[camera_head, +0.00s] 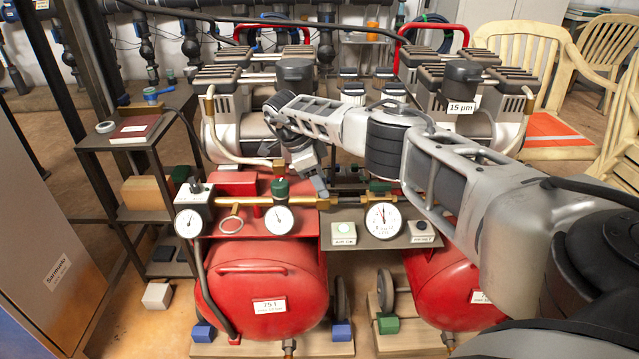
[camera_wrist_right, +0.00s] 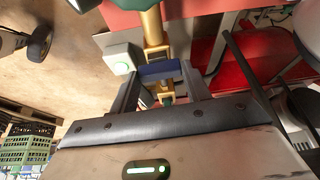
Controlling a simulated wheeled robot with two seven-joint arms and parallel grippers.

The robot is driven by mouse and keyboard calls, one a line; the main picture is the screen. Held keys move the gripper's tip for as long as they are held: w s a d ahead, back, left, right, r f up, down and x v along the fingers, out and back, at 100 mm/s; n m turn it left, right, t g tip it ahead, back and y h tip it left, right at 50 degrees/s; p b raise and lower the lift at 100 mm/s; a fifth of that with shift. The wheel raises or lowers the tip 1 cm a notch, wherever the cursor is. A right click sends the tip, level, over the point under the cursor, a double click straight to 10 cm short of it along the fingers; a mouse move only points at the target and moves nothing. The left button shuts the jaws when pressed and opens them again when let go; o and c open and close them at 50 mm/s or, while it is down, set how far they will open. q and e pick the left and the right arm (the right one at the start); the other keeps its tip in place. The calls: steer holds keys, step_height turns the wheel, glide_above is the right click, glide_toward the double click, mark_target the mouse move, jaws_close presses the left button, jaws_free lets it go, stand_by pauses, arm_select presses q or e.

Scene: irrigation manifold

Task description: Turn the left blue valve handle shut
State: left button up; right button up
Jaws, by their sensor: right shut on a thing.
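My right gripper (camera_head: 318,184) reaches in from the right to the brass pipe (camera_head: 258,200) between two gauges. In the right wrist view, the right gripper (camera_wrist_right: 160,76) has its two fingers on either side of a blue valve handle (camera_wrist_right: 160,70) and is shut on it. The handle lies across the line of the brass pipe (camera_wrist_right: 154,32) in that view. In the head view the handle is hidden by the gripper. My left gripper is in neither view.
Round gauges (camera_head: 279,219) and (camera_head: 383,220) flank the gripper. Green-topped regulators (camera_head: 280,188) rise from the pipe. A box with a green button (camera_head: 343,232) sits just below on the right. Red tanks (camera_head: 262,285) stand underneath. A dark side rack (camera_head: 128,150) stands left.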

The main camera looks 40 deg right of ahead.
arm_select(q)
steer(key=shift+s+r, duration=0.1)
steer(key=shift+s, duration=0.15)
arm_select(e)
steer(key=shift+m, duration=0.5)
steer(key=o, duration=1)
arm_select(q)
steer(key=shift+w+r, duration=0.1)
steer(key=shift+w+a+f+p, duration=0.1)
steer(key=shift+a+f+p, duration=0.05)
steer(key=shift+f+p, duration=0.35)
arm_select(e)
steer(key=v, duration=0.7)
steer(key=shift+r, duration=0.35)
steer(key=shift+w+d, duration=0.1)
